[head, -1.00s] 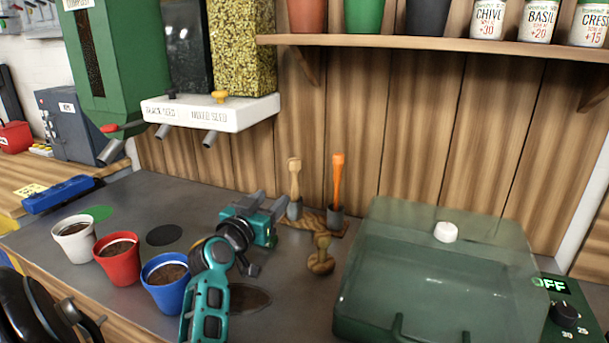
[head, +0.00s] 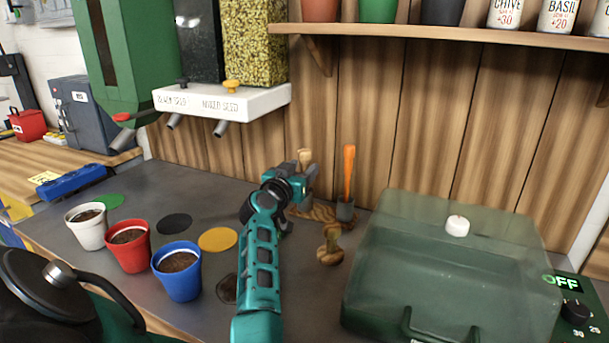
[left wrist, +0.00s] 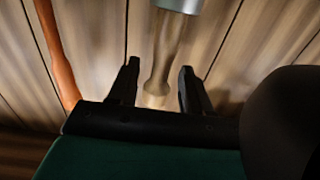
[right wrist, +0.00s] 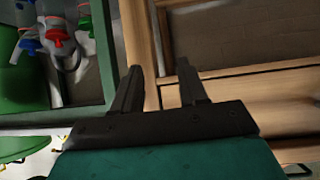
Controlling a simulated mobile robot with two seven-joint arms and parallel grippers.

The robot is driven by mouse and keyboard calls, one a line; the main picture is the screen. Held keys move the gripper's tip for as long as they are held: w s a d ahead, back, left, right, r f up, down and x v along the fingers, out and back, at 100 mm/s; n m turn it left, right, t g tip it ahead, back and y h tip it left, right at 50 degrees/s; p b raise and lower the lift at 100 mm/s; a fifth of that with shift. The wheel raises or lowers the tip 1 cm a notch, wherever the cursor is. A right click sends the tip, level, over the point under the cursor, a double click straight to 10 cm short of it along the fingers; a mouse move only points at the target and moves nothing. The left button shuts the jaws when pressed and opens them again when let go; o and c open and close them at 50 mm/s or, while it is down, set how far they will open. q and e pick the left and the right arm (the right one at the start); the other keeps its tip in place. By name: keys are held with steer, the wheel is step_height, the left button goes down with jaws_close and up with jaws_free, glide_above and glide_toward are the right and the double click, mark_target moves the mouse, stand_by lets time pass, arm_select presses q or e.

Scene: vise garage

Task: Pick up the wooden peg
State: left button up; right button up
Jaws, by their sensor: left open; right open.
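The pale wooden peg (head: 304,157) stands upright in a holder on a wooden base (head: 318,214) at the back of the bench. My left gripper (head: 305,180) is in front of it and hides its lower part. In the left wrist view the wooden peg (left wrist: 168,50) shows upside down, its foot in a grey metal cup (left wrist: 182,4). The open fingers of my left gripper (left wrist: 160,68) lie either side of it in the picture, with gaps on both sides. My right gripper (right wrist: 159,65) is open and empty, away from the peg.
An orange tool (head: 348,170) stands in a cup just right of the peg. A wooden knobbed tool (head: 329,245) sits in front. A green lidded box (head: 440,260) is on the right. White, red and blue pots (head: 178,275) stand left. A seed dispenser (head: 215,104) hangs above.

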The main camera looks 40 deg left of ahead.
arm_select(q)
steer(key=shift+x, duration=0.95)
steer(key=shift+c, duration=0.5)
jaws_close()
